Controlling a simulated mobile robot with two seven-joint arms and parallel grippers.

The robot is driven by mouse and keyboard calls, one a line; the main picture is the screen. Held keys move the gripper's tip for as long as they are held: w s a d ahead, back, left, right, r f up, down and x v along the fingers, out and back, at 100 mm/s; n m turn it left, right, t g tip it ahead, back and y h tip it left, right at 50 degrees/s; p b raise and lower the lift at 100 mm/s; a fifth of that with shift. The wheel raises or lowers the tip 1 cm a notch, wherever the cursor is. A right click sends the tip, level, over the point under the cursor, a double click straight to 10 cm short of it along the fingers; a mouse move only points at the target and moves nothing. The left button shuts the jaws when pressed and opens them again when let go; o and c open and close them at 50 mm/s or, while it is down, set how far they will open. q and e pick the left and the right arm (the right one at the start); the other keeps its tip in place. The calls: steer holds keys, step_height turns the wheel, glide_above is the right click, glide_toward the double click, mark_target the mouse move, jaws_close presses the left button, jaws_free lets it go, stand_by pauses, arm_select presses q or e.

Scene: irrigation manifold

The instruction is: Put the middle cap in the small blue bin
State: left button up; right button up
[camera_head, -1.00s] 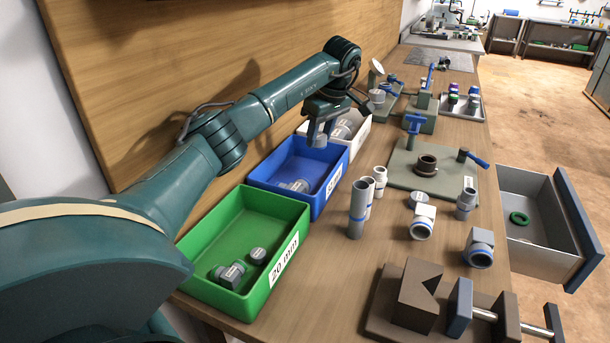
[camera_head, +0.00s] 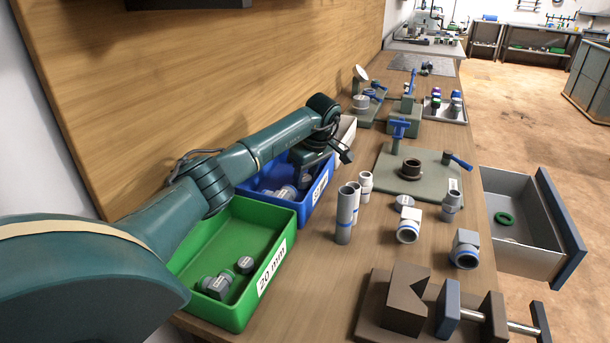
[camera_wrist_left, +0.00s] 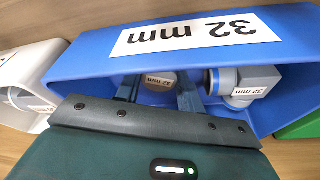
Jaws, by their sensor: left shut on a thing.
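The small blue bin (camera_head: 325,186) stands on the bench, and its "32 mm" label shows in the left wrist view (camera_wrist_left: 200,33). My left gripper (camera_head: 304,180) is down inside this bin. In the left wrist view its two fingers (camera_wrist_left: 158,92) are shut on a grey cap (camera_wrist_left: 160,81) with a "32 mm" marking. The cap is close to the labelled wall. I cannot tell whether it touches the bin floor. A grey fitting with a blue ring (camera_wrist_left: 245,82) lies in the bin beside the fingers. My right gripper is not in view.
A green bin (camera_head: 283,243) with several grey parts stands nearer, and a white bin (camera_wrist_left: 25,80) stands beyond. Upright pipes (camera_head: 345,213) stand just right of the blue bin. Fittings, a green-grey plate (camera_head: 440,185) and a vise (camera_head: 410,300) occupy the bench.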

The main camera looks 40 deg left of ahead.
arm_select(q)
steer(key=o, duration=1)
steer(key=shift+f, duration=0.1)
steer(key=shift+c, duration=0.2)
steer(key=v, duration=1.2)
steer(key=shift+s, duration=0.1)
